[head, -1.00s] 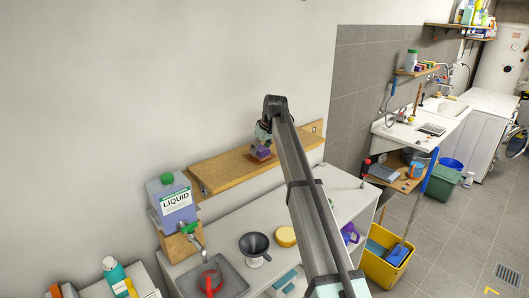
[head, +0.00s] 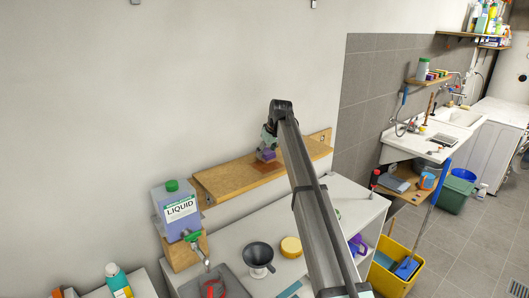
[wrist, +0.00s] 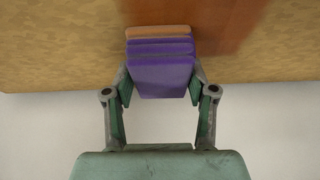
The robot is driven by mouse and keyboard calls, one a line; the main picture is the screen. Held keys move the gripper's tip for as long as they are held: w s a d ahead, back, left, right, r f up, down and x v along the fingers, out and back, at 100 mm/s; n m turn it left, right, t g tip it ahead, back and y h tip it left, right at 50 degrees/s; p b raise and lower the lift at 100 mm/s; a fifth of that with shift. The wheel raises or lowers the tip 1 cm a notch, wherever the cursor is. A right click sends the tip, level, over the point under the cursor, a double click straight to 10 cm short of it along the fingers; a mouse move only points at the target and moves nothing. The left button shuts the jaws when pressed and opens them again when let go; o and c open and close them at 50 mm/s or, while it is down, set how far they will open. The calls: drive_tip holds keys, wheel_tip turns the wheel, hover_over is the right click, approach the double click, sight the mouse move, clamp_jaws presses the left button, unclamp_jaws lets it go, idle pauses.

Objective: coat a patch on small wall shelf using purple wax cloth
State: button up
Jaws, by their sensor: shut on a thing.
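The small wall shelf (head: 228,182) is a wooden board on the wall above the white bench. My gripper (wrist: 160,92) is shut on the purple wax cloth (wrist: 160,72), a folded purple pad with an orange-brown layer at its far edge. The cloth is over the shelf board and seems to touch it; the exact contact is hidden. A darker reddish-brown patch (wrist: 222,25) shows on the shelf beside and beyond the cloth. In the head view the cloth (head: 267,155) is small and partly hidden by my gripper.
A liquid canister (head: 178,208) with a green cap stands left of the shelf. Below are a grey funnel (head: 258,257), a yellow round thing (head: 291,247) and a red thing in a sink tray. A yellow bucket (head: 393,268) stands on the floor at right. The wall above the shelf is bare.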

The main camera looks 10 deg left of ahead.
sight(276, 160)
drive_tip(key=shift+s+d, duration=0.2)
drive_tip(key=shift+s, duration=0.45)
drive_tip(key=shift+s+d, duration=2.9)
drive_tip(key=shift+d, duration=0.05)
drive_tip(key=shift+w+d, duration=0.5)
drive_tip(key=shift+w, duration=0.2)
drive_tip(key=shift+w+d, duration=0.35)
drive_tip(key=shift+w, duration=0.25)
drive_tip(key=shift+w+a, duration=0.2)
drive_tip(key=shift+w, duration=0.05)
drive_tip(key=shift+w+a, duration=0.4)
drive_tip(key=shift+a, duration=0.45)
drive_tip(key=shift+w+a, duration=0.4)
drive_tip(key=shift+w, duration=0.2)
drive_tip(key=shift+w+a, duration=2.1)
drive_tip(key=shift+a, duration=0.05)
drive_tip(key=shift+w+a+r, duration=0.15)
drive_tip(key=shift+a, duration=0.05)
wheel_tip(276, 160, up, 3)
drive_tip(key=shift+r, duration=0.15)
drive_tip(key=shift+r+p, duration=0.4)
drive_tip(key=shift+r, duration=0.2)
drive_tip(key=shift+r+p, duration=0.45)
drive_tip(key=shift+r, duration=1.2)
